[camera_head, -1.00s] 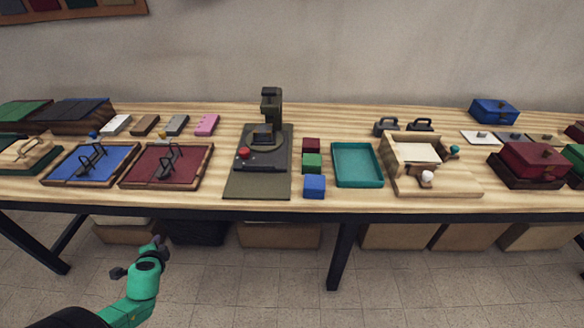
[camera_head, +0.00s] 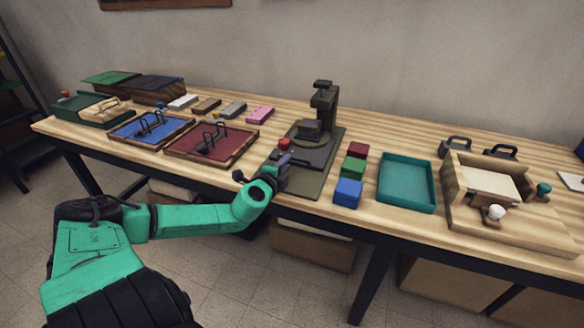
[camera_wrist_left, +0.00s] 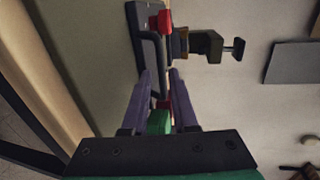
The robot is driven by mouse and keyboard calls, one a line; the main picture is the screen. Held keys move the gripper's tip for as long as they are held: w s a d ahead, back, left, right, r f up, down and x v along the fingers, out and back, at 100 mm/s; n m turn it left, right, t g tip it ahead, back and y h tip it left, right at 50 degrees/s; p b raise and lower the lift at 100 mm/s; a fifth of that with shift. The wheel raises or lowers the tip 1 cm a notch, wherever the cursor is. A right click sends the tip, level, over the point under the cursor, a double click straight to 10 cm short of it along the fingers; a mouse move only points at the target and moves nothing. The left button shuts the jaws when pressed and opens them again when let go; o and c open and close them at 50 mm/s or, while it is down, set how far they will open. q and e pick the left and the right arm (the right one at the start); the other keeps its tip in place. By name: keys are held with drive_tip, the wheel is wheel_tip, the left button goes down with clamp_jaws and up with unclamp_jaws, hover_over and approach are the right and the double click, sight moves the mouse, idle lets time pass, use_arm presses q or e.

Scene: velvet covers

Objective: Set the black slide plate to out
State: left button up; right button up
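The black slide plate (camera_head: 306,161) lies on the olive base (camera_head: 307,185) of the press (camera_head: 324,105), with a red knob (camera_head: 284,143) on it. My left gripper (camera_head: 284,160) is at the plate's front, just below the knob, and hides part of the plate. In the left wrist view, the plate (camera_wrist_left: 150,52) and the red knob (camera_wrist_left: 164,22) are beyond the fingertips (camera_wrist_left: 159,73). The purple fingers are apart with nothing held between them. I cannot tell whether they touch the plate. My right gripper is not in view.
Red, green and blue blocks (camera_head: 347,194) stand right of the base, beside a teal tray (camera_head: 407,182). A maroon tray (camera_head: 180,147) with a black handle lies to the left. The wooden table's front edge runs below my left gripper.

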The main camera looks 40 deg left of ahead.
use_arm(q)
drive_tip(key=x, duration=0.3)
drive_tip(key=shift+w+a+b, duration=0.1)
drive_tip(key=shift+w+b, duration=0.15)
drive_tip(key=shift+b, duration=0.05)
drive_tip(key=shift+w+a+f, duration=0.1)
drive_tip(key=shift+w+f, duration=0.05)
drive_tip(key=shift+w, duration=0.5)
clamp_jaws()
idle(0.7)
